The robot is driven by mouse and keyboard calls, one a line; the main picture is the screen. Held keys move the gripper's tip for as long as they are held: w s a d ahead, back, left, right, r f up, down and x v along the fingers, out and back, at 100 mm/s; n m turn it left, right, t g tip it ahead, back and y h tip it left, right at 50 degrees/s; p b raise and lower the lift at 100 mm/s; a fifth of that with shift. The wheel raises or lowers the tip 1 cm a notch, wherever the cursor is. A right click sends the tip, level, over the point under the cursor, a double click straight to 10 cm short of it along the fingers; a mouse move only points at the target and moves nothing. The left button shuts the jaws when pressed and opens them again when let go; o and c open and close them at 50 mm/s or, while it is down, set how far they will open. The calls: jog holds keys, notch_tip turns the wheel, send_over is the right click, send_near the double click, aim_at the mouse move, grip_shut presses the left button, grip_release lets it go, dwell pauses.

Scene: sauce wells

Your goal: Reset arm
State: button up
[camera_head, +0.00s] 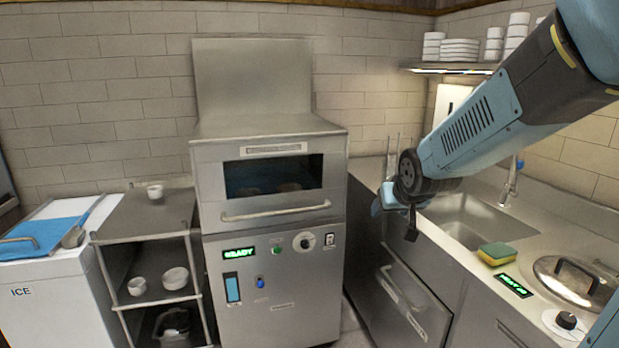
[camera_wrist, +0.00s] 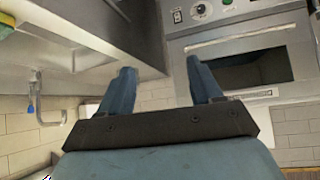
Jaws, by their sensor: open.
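In the head view the fingers are small and partly hidden by the wrist. The machine (camera_head: 270,270) also shows in the wrist view (camera_wrist: 240,35), upside down, beyond the fingers. My gripper touches nothing that I can see.
A sink (camera_head: 465,222), a yellow-green sponge (camera_head: 497,253) and a lidded pan (camera_head: 572,280) are on the right counter. A shelf (camera_head: 450,68) holds stacked white dishes. A small rack (camera_head: 150,215) with white cups and an ice chest (camera_head: 45,285) stand left.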

jog(key=s+d+r+g, duration=0.1)
jog(key=s+d+r, duration=0.1)
jog(key=s, duration=0.9)
jog(key=s+d+r+g, duration=0.2)
jog(key=s+r, duration=0.2)
jog(key=s, duration=0.7)
jog(key=shift+s+d+m+h, duration=0.25)
jog(key=shift+s+m+h, duration=0.05)
jog(key=shift+s+m, duration=0.1)
